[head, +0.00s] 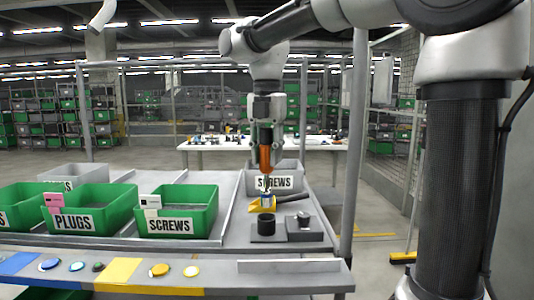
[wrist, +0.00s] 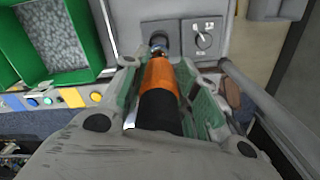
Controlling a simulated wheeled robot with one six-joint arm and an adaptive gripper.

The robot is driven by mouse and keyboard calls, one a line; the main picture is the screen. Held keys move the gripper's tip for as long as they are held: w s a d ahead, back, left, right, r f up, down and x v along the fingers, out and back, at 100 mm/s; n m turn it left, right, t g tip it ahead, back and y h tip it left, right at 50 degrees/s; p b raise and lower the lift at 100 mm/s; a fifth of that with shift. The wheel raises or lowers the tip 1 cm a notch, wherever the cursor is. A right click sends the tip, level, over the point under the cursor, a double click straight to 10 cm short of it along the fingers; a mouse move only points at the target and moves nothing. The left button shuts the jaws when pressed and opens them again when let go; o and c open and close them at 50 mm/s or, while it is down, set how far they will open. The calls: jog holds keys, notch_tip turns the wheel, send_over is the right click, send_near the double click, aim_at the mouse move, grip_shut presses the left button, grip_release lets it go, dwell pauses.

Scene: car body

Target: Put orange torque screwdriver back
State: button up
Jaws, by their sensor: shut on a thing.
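The orange torque screwdriver (head: 265,157) hangs about upright in my gripper (head: 265,142), with its shaft pointing down. In the wrist view the screwdriver's orange body and black end (wrist: 160,112) lie between the two fingers, and my gripper (wrist: 165,95) is shut on it. Below, on the workbench, stands a dark round holder (head: 271,223) on a grey base.
A grey box with a dial (wrist: 203,40) stands right of the holder. Green bins labelled SCREWS (head: 172,224) and PLUGS (head: 75,222) are at the left. A grey SCREWS bin (head: 275,183) is behind. A metal post (head: 346,190) rises at the bench's right edge.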

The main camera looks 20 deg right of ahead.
aim_at(267, 134)
jog(key=shift+f, duration=0.3)
dwell(0.4)
jog(key=shift+f, duration=3.4)
jog(key=o, duration=1.1)
jog(key=shift+c, duration=0.2)
notch_tip(267, 134, up, 12)
jog(key=shift+f, duration=0.1)
jog(key=shift+r, duration=3.55)
